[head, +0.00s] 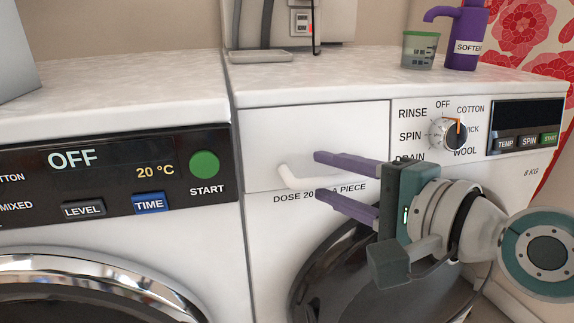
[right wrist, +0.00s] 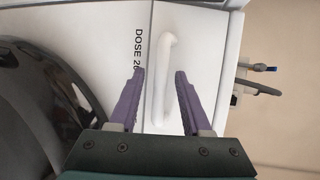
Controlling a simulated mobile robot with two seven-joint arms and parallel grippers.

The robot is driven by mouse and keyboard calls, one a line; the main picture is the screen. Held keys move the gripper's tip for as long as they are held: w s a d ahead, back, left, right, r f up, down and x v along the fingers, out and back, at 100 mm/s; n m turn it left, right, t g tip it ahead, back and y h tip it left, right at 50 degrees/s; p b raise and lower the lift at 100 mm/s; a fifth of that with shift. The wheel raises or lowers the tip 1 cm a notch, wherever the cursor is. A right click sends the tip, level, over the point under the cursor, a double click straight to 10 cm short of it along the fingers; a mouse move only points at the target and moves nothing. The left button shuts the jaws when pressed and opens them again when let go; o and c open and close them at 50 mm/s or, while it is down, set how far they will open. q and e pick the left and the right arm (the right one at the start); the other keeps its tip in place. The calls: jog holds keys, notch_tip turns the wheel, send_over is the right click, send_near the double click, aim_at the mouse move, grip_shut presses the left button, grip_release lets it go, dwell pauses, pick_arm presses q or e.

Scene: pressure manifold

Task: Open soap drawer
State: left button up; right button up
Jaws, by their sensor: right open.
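The soap drawer (head: 315,130) is a flat white panel at the upper left of the right-hand washing machine; it looks closed. Its white bar handle (head: 288,178) sits at the drawer's lower edge, above the "DOSE" print. My right gripper (head: 318,176) is open, with its purple fingers pointing left, one above and one below the handle's level. In the right wrist view the handle (right wrist: 162,85) lies between the two open fingers (right wrist: 159,75), with a gap on each side. No contact shows. My left gripper is not in view.
The program dial (head: 448,133) and dark display (head: 526,114) are right of the drawer. The round dark door (head: 325,270) is below. A second machine with a green START button (head: 204,164) stands at left. A cup (head: 419,50) and purple SOFTENER dispenser (head: 467,38) stand on top.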

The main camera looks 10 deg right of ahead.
grip_shut()
dwell(0.3)
dwell(1.1)
